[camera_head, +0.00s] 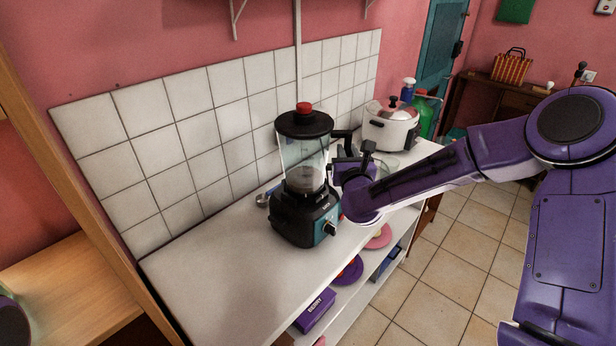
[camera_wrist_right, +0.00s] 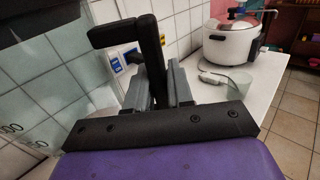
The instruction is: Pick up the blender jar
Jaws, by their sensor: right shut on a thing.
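The blender jar (camera_head: 296,155), clear with a black lid and red cap, stands upright on its black blender base (camera_head: 304,215) on the white counter. Its black handle (camera_head: 343,139) points right; the handle also shows in the right wrist view (camera_wrist_right: 151,40), with the clear jar wall (camera_wrist_right: 45,85) at the left. My right gripper (camera_wrist_right: 160,88) is shut on the handle, its grey fingers on either side of it. In the head view, my purple wrist and forearm partly hide the gripper. My left gripper is not in view.
A white cooker (camera_head: 390,128) stands behind on the counter, with a clear glass container (camera_head: 388,167) near it. A blue spray bottle (camera_head: 408,88) and a green bottle (camera_head: 424,115) are farther back. The tiled wall (camera_head: 190,135) is close behind the blender. The counter's near left part is clear.

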